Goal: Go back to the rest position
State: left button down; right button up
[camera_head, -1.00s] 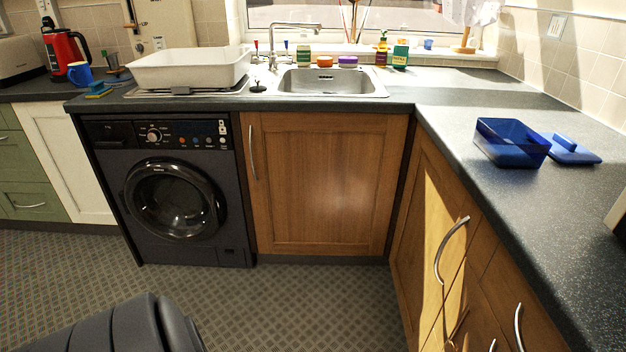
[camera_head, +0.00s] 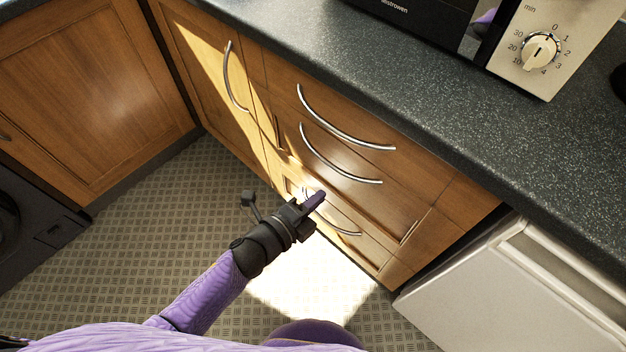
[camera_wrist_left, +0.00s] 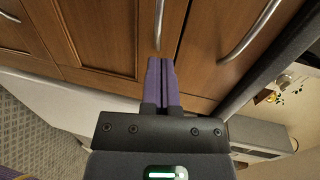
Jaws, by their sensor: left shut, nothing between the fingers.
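My left gripper (camera_head: 316,199) is in the middle of the head view, at the end of my purple arm, in front of the wooden drawers (camera_head: 375,190). Its two purple fingers are pressed together with nothing between them. The left wrist view shows the shut fingers (camera_wrist_left: 161,66) pointing at wooden fronts with metal handles. I cannot tell whether the fingertips touch the wood. My right gripper shows in neither view.
A dark speckled worktop (camera_head: 440,110) runs above the drawers and carries a microwave (camera_head: 530,50). A white appliance (camera_head: 510,290) stands at the lower right. The washing machine (camera_head: 35,225) is at the left edge. Patterned floor (camera_head: 160,210) is clear between.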

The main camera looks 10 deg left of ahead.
pick_arm(q)
jog(key=p+v, duration=0.2)
jog(key=v, duration=0.5)
jog(key=s+a+f+n+g+y, duration=0.35)
jog(key=s+a+f+n, duration=0.2)
jog(key=f+n, duration=0.2)
jog(key=s+a+f+n+g+y, duration=0.2)
jog(key=s+a+f+n+y, duration=0.2)
jog(key=s+f+n, duration=0.4)
jog(key=s+a+f+n+g+y, duration=0.1)
jog(key=s+a+f+n+g, duration=0.1)
jog(key=s, duration=0.8)
jog(key=s+a+f+n+g+y+p, duration=0.1)
jog(key=s+f+n+g, duration=0.3)
jog(key=s, duration=0.6)
jog(key=shift+a+n+g, duration=0.45)
jog(key=shift+a+g, duration=0.2)
jog(key=shift+g, duration=0.3)
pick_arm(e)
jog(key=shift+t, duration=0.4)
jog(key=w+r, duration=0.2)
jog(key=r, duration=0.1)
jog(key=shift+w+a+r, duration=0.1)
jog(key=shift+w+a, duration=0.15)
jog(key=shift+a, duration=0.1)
pick_arm(q)
jog(key=shift+y, duration=0.25)
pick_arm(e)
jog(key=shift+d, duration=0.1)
